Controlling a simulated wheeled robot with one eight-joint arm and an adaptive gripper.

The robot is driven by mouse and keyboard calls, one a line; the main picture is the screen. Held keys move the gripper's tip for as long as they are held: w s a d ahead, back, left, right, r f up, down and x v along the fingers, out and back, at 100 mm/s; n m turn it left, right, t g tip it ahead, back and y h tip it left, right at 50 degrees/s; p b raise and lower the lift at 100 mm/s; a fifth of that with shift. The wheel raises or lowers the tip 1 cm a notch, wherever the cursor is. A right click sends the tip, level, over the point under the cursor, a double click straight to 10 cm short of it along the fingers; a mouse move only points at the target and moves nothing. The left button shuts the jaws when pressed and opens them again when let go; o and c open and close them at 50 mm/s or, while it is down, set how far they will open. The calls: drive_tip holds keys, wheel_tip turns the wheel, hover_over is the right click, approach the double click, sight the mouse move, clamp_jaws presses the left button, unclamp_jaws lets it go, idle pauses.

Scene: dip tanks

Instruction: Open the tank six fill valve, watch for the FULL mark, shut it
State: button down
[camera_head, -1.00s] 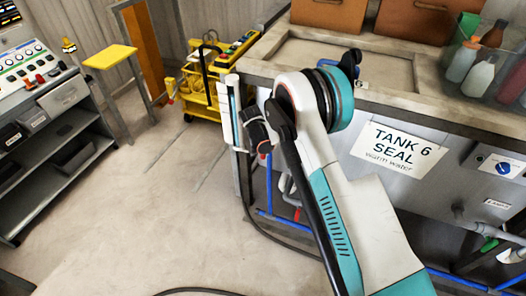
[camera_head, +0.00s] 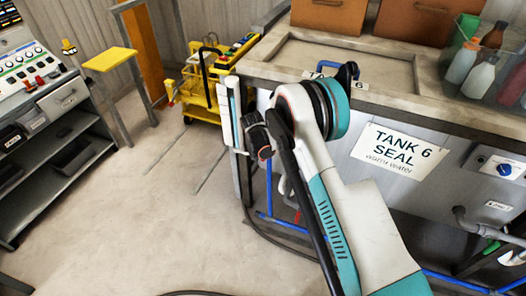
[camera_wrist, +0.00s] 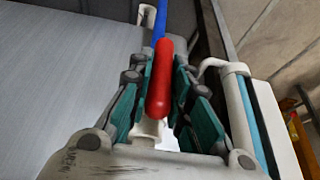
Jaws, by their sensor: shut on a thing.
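The tank six fill valve's red lever handle (camera_wrist: 160,80) stands between the teal fingers of my gripper (camera_wrist: 163,92) in the wrist view, and the fingers are shut on it. A blue pipe (camera_wrist: 159,22) runs beyond the handle, and a white fitting (camera_wrist: 150,130) shows below it. In the head view my gripper is hidden behind my arm; a small red bit (camera_head: 297,216) shows low by the tank's front. Tank 6 (camera_head: 450,95) carries a "TANK 6 SEAL" sign (camera_head: 398,152). A white upright tube with a teal strip (camera_head: 233,112) stands at its corner; no FULL mark is legible.
A yellow cart (camera_head: 205,95) stands behind the tank's left corner. A clear bin of bottles (camera_head: 490,65) sits on the tank's right. The floor between console and tank is clear.

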drive_tip(key=y+b, duration=0.1)
drive_tip(key=t+y+b, duration=0.1)
drive_tip(key=y+b, duration=0.1)
drive_tip(key=d+m+y+b, duration=0.1)
drive_tip(key=shift+s+f+t+y, duration=0.1)
drive_tip(key=shift+f+t+y, duration=0.25)
drive_tip(key=shift+t+y, duration=0.05)
drive_tip(key=shift+s+d+f+m+t+y+b, duration=0.15)
drive_tip(key=shift+m+t+y+b, duration=0.4)
drive_tip(key=shift+t+y+b, duration=0.85)
drive_tip(key=shift+w+f+m+t+y+b, duration=0.15)
drive_tip(key=shift+m+t+y+b, duration=0.6)
drive_tip(key=shift+y, duration=1.2)
drive_tip(key=shift+s+d+f+m+t+y+b, duration=0.15)
drive_tip(key=shift+m+t+y+b, duration=0.25)
drive_tip(key=shift+t+y+b, duration=0.75)
drive_tip(key=shift+g+y, duration=0.3)
drive_tip(key=shift+y, duration=0.4)
drive_tip(key=c, duration=1.5)
unclamp_jaws()
drive_tip(key=shift+a, duration=0.1)
